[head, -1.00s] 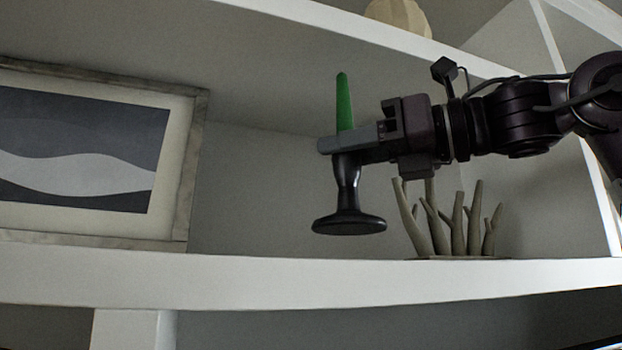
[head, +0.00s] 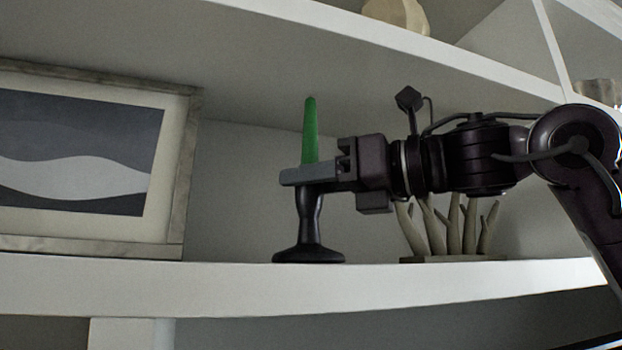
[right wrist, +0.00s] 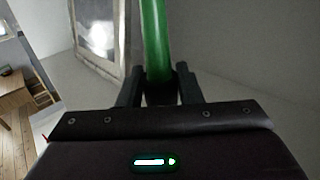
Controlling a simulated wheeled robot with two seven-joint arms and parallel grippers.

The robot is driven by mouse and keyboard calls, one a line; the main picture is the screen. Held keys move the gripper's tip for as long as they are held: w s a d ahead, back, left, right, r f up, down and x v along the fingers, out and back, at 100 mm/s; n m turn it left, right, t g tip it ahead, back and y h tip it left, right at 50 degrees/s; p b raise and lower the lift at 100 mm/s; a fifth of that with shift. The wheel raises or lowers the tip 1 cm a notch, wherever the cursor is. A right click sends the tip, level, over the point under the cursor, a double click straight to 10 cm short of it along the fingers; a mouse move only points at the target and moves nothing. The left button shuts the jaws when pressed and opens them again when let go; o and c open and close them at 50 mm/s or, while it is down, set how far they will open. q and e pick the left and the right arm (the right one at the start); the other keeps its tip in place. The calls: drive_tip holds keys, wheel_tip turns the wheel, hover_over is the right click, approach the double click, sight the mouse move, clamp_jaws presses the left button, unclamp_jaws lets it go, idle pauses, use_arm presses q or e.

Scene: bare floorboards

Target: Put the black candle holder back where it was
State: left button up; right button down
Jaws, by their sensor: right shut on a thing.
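The black candle holder (head: 309,228) stands upright with a green candle (head: 310,130) in it. Its base is at the level of the white shelf (head: 230,285), at the front edge; whether it bears on the shelf cannot be told for sure. My right gripper (head: 303,175) is shut on the holder's upper part, just below the candle. In the right wrist view the green candle (right wrist: 155,45) rises between the two fingers (right wrist: 160,88), and the holder's base is hidden. My left gripper is not in view.
A framed picture (head: 185,180) leans on the shelf to the left of the holder. A branching coral-like ornament (head: 455,240) stands to the right, partly behind my right arm. An upper shelf (head: 400,45) runs above, bearing a pale vase (head: 398,14).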

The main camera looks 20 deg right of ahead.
drive_tip(key=shift+s+a+f, duration=0.1)
drive_tip(key=c, duration=1)
unclamp_jaws()
drive_tip(key=shift+s+d, duration=0.15)
drive_tip(key=shift+d, duration=0.1)
drive_tip(key=b+v, duration=0.3)
drive_tip(key=v, duration=0.8)
drive_tip(key=shift+s+d+b, duration=0.1)
drive_tip(key=shift+s+b, duration=0.05)
drive_tip(key=shift+b, duration=0.15)
